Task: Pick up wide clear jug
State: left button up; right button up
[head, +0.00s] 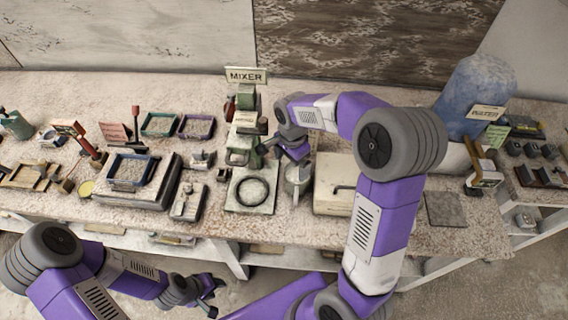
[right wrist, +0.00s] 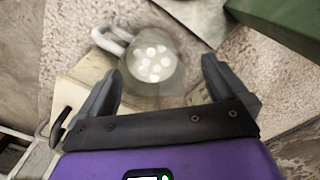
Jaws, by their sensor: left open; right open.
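The wide clear jug (right wrist: 153,62) shows from above between the fingers in the right wrist view, with its pale handle (right wrist: 112,40) toward the upper left and several light round spots inside. In the head view the jug (head: 298,180) stands on the bench right of the mixer, partly below my right gripper. My right gripper (head: 296,153) is open above the jug; its fingers (right wrist: 157,78) lie on either side of it in the wrist picture. Whether they touch it I cannot tell. My left gripper (head: 214,292) is open and empty, low in front of the bench.
The green mixer (head: 240,150) with its round plate (head: 252,192) stands left of the jug. A cream box (head: 335,200) with a dark handle is close on the right. A blue water bottle (head: 475,95) stands further right. Trays and tools fill the left bench.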

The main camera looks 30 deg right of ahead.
aim_at(296, 176)
jog(key=f, duration=0.2)
jog(key=s+f+b, duration=0.1)
jog(key=f, duration=0.1)
jog(key=d+f, duration=0.1)
jog(key=f, duration=0.1)
jog(key=shift+s+f, duration=0.25)
jog(key=shift+s, duration=0.05)
jog(key=c, duration=1)
jog(key=shift+w+r, duration=0.1)
jog(key=shift+c, duration=0.6)
jog(key=shift+r, duration=0.1)
